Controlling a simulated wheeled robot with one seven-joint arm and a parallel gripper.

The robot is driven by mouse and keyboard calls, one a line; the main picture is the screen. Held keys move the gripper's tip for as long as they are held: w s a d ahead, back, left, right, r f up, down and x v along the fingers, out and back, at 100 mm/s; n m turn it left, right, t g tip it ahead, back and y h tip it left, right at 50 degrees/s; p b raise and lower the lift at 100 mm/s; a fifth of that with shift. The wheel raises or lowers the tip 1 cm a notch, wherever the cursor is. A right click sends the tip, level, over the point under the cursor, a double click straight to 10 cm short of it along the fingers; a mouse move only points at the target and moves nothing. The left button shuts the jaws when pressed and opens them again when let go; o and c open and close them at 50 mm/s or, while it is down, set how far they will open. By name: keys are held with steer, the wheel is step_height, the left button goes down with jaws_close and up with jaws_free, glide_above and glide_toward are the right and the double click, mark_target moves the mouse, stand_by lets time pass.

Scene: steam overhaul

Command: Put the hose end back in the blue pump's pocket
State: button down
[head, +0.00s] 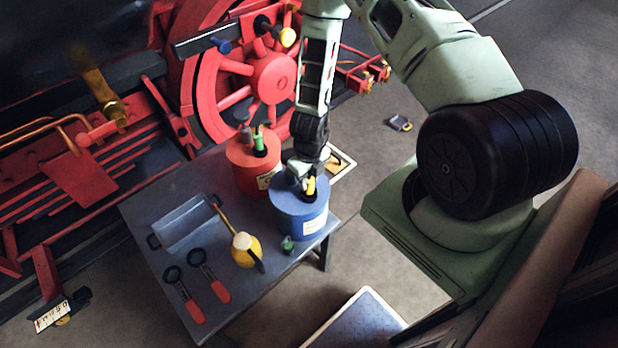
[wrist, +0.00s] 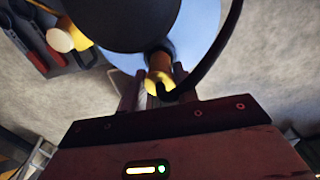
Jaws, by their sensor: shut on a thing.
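The blue pump (head: 298,218) stands upright at the right end of the grey table. My gripper (head: 304,172) is right above its top, pointing down. It is shut on the yellow hose end (head: 310,186). In the wrist view the yellow hose end (wrist: 158,82) sits between my fingers (wrist: 155,90), with a black hose (wrist: 213,60) curving away from it. The blue pump (wrist: 202,25) lies behind it there, partly hidden by a large dark round shape. I cannot tell whether the tip is inside the pocket or just over it.
A red pump (head: 250,172) stands close behind the blue one. A yellow oil can (head: 246,250), a small green bottle (head: 287,245), a clear tray (head: 186,224) and two red-handled tools (head: 218,290) share the table (head: 150,255). The red locomotive wheel (head: 215,100) is behind.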

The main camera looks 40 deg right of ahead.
stand_by(0.3)
steer(key=c, duration=1)
jaws_free()
steer(key=shift+f, duration=0.1)
steer(key=shift+o, duration=0.2)
step_height(320, 180, up, 18)
steer(key=p, duration=0.3)
steer(key=shift+f, duration=0.25)
steer(key=s+a+r+n+y+b, duration=0.1)
steer(key=s+a+r+n+y, duration=0.1)
steer(key=a+r+n, duration=0.5)
steer(key=s+a+r+n+y+b, duration=0.1)
steer(key=s+a+r+n+b, duration=0.15)
steer(key=a+n, duration=0.9)
steer(key=s+a+r+n+h+b, duration=0.1)
steer(key=s+r+n, duration=0.3)
steer(key=n, duration=0.8)
steer(key=s+a+r+n+h, duration=0.1)
steer(key=s+a+r+n, duration=0.2)
steer(key=s+n, duration=0.6)
steer(key=r+n, duration=0.1)
steer(key=n, duration=0.3)
steer(key=shift+s+b, duration=0.2)
steer(key=shift+b, duration=0.15)
